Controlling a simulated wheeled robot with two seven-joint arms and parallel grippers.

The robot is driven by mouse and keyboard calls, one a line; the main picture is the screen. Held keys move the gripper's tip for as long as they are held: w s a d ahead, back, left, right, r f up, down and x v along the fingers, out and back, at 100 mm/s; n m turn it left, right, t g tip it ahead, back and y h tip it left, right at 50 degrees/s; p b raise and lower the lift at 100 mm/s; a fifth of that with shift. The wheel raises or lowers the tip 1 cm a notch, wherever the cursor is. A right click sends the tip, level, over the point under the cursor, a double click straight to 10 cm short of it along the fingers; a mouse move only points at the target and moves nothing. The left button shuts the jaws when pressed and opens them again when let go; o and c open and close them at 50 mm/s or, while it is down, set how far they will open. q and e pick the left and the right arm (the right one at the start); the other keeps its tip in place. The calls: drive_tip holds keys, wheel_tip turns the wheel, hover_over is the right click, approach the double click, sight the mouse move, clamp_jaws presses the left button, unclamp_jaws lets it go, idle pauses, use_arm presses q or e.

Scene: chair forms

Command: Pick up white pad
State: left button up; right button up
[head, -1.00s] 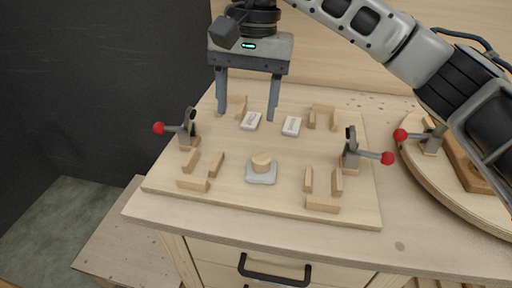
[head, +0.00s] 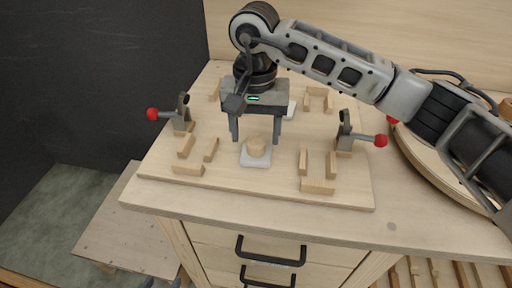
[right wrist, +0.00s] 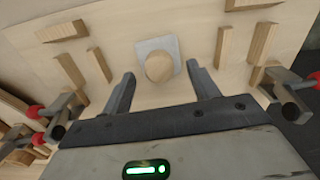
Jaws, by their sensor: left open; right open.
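A white pad (head: 256,161) with a round wooden knob (head: 257,145) on it lies on the wooden board near its front middle. It also shows in the right wrist view (right wrist: 148,46). My right gripper (head: 256,141) is open and empty, pointing down just behind the pad, with its fingertips on either side of the knob in the picture. Whether they touch it I cannot tell. Another small white pad (head: 291,109) lies behind, partly hidden by my gripper. Two tips of my left gripper (head: 162,283) show at the bottom edge, apart and empty.
Wooden blocks form U shapes on the board (head: 240,187), at front left (head: 188,169), front right (head: 317,186) and back right (head: 318,92). Red-tipped clamps stand at left (head: 182,115) and right (head: 345,135). A round board (head: 430,150) lies at right. Drawers are below.

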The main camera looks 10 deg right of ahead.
sight(256, 140)
drive_tip(key=shift+d+f, duration=0.1)
drive_tip(key=shift+f, duration=1.4)
drive_tip(key=c, duration=1.1)
drive_tip(key=shift+r, duration=0.15)
drive_tip(key=shift+w+r, duration=0.1)
drive_tip(key=shift+r, duration=0.5)
drive_tip(key=s+a+r, duration=0.2)
drive_tip(key=s+r, duration=0.2)
drive_tip(key=s+a+r+b, duration=0.1)
drive_tip(key=s+a+r, duration=0.2)
drive_tip(key=s, duration=0.1)
drive_tip(key=s+a+r+b, duration=0.1)
drive_tip(key=s+a+r, duration=0.1)
drive_tip(key=s+r, duration=0.2)
drive_tip(key=shift+a+r, duration=0.3)
drive_tip(key=shift+a, duration=0.1)
